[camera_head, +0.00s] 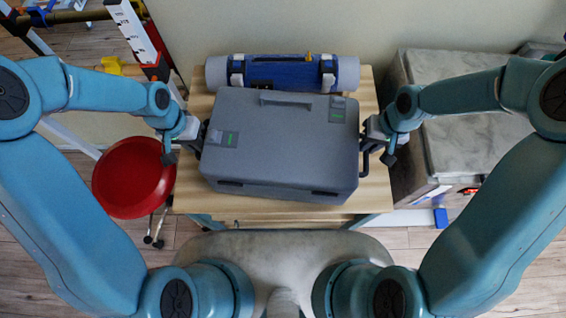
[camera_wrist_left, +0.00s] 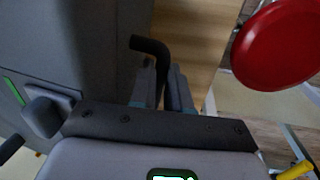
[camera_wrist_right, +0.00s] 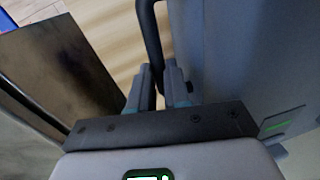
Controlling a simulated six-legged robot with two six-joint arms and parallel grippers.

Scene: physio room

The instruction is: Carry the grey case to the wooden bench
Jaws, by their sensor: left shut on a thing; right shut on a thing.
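The grey case (camera_head: 280,145) is level over the wooden bench (camera_head: 372,95), lid up with a handle and two latches. I cannot tell whether it rests on the top or is held just above it. My left gripper (camera_head: 197,142) is shut on the black handle at the case's left side; this handle shows in the left wrist view (camera_wrist_left: 150,45). My right gripper (camera_head: 370,142) is shut on the black handle at the right side, which shows in the right wrist view (camera_wrist_right: 151,40). The case hides most of the bench top.
A blue and grey roll (camera_head: 283,73) lies across the back of the bench, close behind the case. A red round stool (camera_head: 134,178) stands at the left. A grey padded block (camera_head: 470,150) stands close at the right. A wall is behind.

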